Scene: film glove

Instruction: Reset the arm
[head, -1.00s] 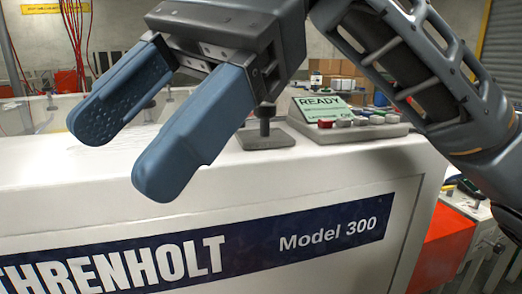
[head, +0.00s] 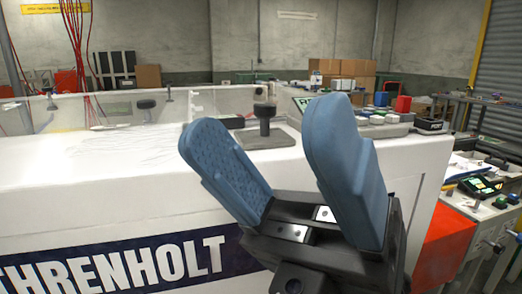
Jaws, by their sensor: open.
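My gripper (head: 270,150) is in the head view, in front of the white machine (head: 75,195) with the dark blue THRENHOLT label. Its two blue padded fingers point up and are spread apart, with nothing between them. The gripper's dark body is at the bottom, right of centre, and covers the right part of the label. Most of the arm is out of view.
A black knob on a post (head: 264,112) stands on a grey plate behind the fingers. The control panel (head: 385,122) is partly hidden by the right finger. A cluttered bench (head: 470,215) and an orange-red box (head: 447,245) are at the right. Cardboard boxes (head: 343,72) stand at the back.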

